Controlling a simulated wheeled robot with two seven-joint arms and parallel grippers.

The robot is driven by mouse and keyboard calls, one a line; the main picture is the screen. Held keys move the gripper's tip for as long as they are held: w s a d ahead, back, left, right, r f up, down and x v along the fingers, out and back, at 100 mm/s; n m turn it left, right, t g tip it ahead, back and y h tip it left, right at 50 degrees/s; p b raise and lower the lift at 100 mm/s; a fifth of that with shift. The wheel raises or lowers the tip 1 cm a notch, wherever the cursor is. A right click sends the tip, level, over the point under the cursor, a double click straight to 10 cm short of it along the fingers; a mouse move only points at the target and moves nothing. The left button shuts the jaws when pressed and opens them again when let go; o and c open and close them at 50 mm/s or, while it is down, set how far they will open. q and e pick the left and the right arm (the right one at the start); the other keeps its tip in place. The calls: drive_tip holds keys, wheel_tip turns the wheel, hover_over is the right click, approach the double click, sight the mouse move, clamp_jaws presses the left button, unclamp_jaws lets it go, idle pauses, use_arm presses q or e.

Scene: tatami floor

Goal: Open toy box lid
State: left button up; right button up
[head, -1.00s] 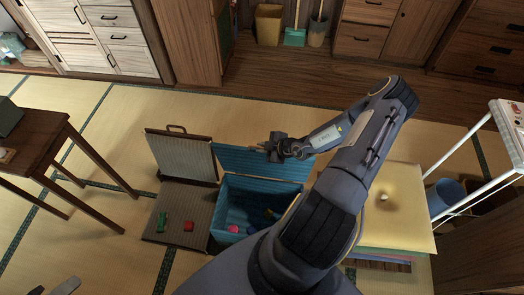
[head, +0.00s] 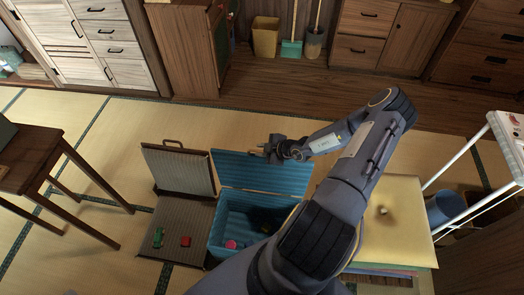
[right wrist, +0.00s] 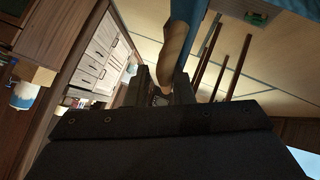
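The blue toy box (head: 217,232) stands on the tatami with its ribbed blue lid (head: 265,172) raised at the back. Toys lie inside, one of them a pink piece (head: 231,244); my right arm hides the box's right side. My right gripper (head: 268,150) is at the lid's upper edge, by a tan handle (head: 254,153). In the right wrist view the tan handle (right wrist: 176,48) runs between the fingers, which look closed on it. Only a grey sliver at the bottom left edge may be my left gripper.
A grey-brown case (head: 180,228) lies open left of the box, with a green toy (head: 158,238) and a red block (head: 185,241) on it. A yellow cushion (head: 390,215) lies to the right. A wooden table (head: 45,150) stands left; cabinets line the back.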

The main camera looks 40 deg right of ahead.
drive_tip(key=shift+o, duration=0.3)
drive_tip(key=shift+s+a+f, duration=0.15)
drive_tip(key=shift+s+f, duration=0.05)
drive_tip(key=shift+s, duration=0.2)
drive_tip(key=v, duration=0.7)
drive_tip(key=shift+d+r, duration=0.2)
drive_tip(key=shift+r, duration=0.3)
